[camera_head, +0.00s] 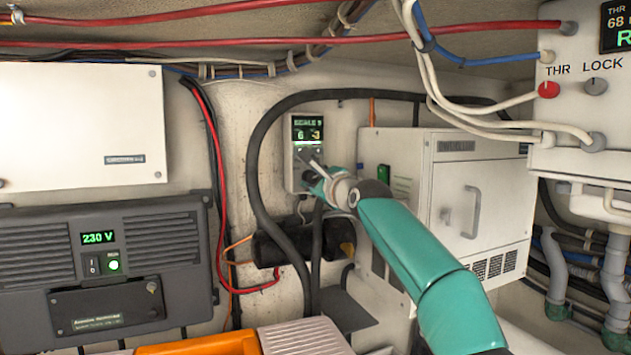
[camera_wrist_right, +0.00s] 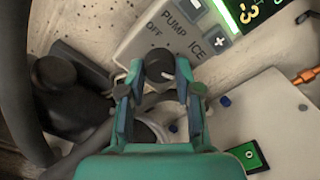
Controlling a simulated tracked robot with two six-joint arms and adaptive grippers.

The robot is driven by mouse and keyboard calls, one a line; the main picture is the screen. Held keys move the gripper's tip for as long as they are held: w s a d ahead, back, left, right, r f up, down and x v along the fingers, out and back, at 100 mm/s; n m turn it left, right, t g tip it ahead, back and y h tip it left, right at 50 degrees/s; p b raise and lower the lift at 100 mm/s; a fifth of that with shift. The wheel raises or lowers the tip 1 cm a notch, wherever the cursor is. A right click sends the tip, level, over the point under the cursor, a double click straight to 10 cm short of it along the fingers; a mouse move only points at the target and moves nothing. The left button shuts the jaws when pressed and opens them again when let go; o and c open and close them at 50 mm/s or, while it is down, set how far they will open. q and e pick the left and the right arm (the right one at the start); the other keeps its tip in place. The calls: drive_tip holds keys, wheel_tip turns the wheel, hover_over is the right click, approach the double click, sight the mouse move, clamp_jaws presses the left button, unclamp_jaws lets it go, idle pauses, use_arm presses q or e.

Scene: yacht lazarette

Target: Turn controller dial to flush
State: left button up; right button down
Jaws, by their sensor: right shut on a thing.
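The controller (camera_head: 302,135) is a pale box on the back wall with a green-lit display reading "SCALE 9" or similar. The right wrist view shows its lower face (camera_wrist_right: 150,40) with the labels PUMP, ICE and OFF and a plus and a minus button. The dial (camera_wrist_right: 160,66) is a dark round knob with a pale mark at its lower right. My right gripper (camera_wrist_right: 159,78) has its two fingers on either side of the dial and is shut on it. In the head view, my right gripper (camera_head: 312,176) covers the dial. My left gripper is not in view.
A white cabinet (camera_head: 480,200) with a handle stands right of the controller. A thick black hose (camera_head: 255,170) loops around the controller's left. A dark 230 V unit (camera_head: 100,265) is at the left. Red, white and blue cables run overhead. An orange box (camera_head: 200,343) is at the bottom.

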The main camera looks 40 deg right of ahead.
drive_tip(key=c, duration=1.2)
unclamp_jaws()
drive_tip(key=shift+w+f, duration=0.15)
drive_tip(key=shift+f, duration=0.3)
drive_tip(key=o, duration=0.4)
drive_tip(key=shift+d+r, duration=0.1)
drive_tip(key=shift+r, duration=0.1)
drive_tip(key=shift+s+r, duration=0.1)
drive_tip(key=shift+s, duration=0.1)
drive_tip(key=shift+s, duration=0.4)
drive_tip(key=v, duration=1.1)
drive_tip(key=shift+w, duration=0.1)
